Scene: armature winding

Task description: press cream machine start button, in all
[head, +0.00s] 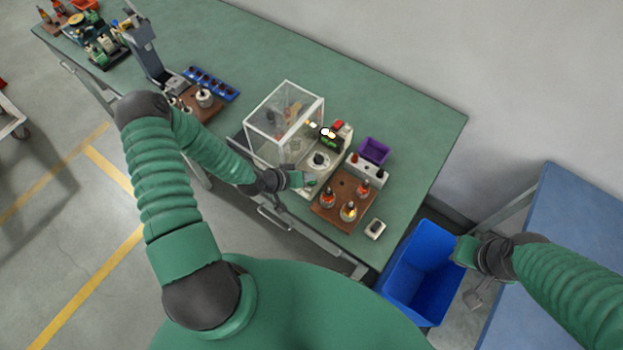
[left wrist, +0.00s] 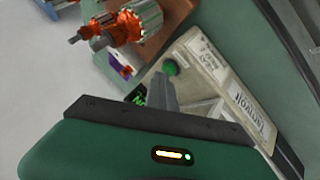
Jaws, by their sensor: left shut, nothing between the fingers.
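The cream-coloured machine (head: 318,166) stands on the green table, with a clear-walled box beside it on the left. In the left wrist view its cream panel (left wrist: 207,62) carries printed labels and a round green button (left wrist: 170,67). My left gripper (head: 304,181) is at the machine's front edge, shut and empty. In the left wrist view the shut fingers (left wrist: 163,90) point at the panel just below the green button; I cannot tell whether they touch it. My right gripper (head: 466,252) is out to the right over the blue bin's edge, its fingers unclear.
A brown board (head: 325,212) with several copper armatures lies close to my left gripper. A clear-walled box (head: 262,125), purple tray (head: 374,150) and small white box (head: 375,228) are nearby. The blue bin (head: 399,290) stands beyond the table's right end.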

